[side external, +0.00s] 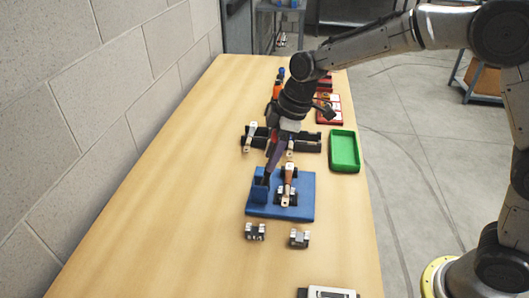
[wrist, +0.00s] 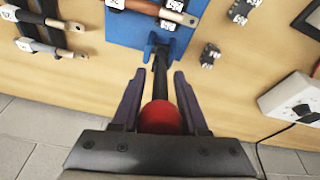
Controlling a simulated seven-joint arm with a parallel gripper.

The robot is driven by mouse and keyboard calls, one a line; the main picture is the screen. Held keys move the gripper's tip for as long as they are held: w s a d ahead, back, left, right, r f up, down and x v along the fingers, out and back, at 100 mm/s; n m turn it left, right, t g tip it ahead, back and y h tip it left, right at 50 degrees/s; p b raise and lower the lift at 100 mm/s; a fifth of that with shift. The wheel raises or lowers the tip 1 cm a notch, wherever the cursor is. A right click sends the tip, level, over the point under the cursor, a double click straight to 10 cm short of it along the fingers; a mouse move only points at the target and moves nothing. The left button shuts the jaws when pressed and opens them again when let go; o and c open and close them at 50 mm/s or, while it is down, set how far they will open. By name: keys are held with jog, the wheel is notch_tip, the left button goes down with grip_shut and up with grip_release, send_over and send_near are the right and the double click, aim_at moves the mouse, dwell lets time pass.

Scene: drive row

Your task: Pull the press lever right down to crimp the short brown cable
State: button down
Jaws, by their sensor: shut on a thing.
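The blue press base (side external: 304,211) stands on the table and also shows in the wrist view (wrist: 124,28). The short brown cable (side external: 289,174) lies across its right part in clamps, and shows at the top of the wrist view (wrist: 181,16). A black lever (wrist: 160,66) with a red ball knob (wrist: 160,117) joins the base at a blue bracket.
A black rack (side external: 308,146) with cable pieces stands just behind the base. A green tray (side external: 357,150) is to its right. Two small metal clamp blocks (side external: 255,231) (side external: 299,238) stand in front, with a white box (side external: 328,293) at the near edge. The left front table is clear.

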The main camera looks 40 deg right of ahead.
jog(key=shift+s+d+f+t+y, duration=0.4)
jog(key=shift+s+d+t+y, duration=0.35)
jog(key=shift+t+y, duration=0.1)
jog(key=shift+s+d+f+t+y, duration=0.4)
jog(key=shift+s+d+t+y, duration=0.35)
jog(key=shift+t+y, duration=0.1)
jog(key=shift+s+d+f, duration=0.45)
jog(key=shift+f, duration=0.15)
jog(key=shift+s+d+f, duration=0.4)
jog(key=shift+f, duration=0.2)
jog(key=shift+s+d+f, duration=0.15)
jog(key=shift+s+f, duration=0.1)
jog(key=shift+f, duration=0.3)
jog(key=c, duration=0.5)
grip_release()
jog(key=shift+w+r, duration=0.1)
jog(key=shift+r, duration=0.1)
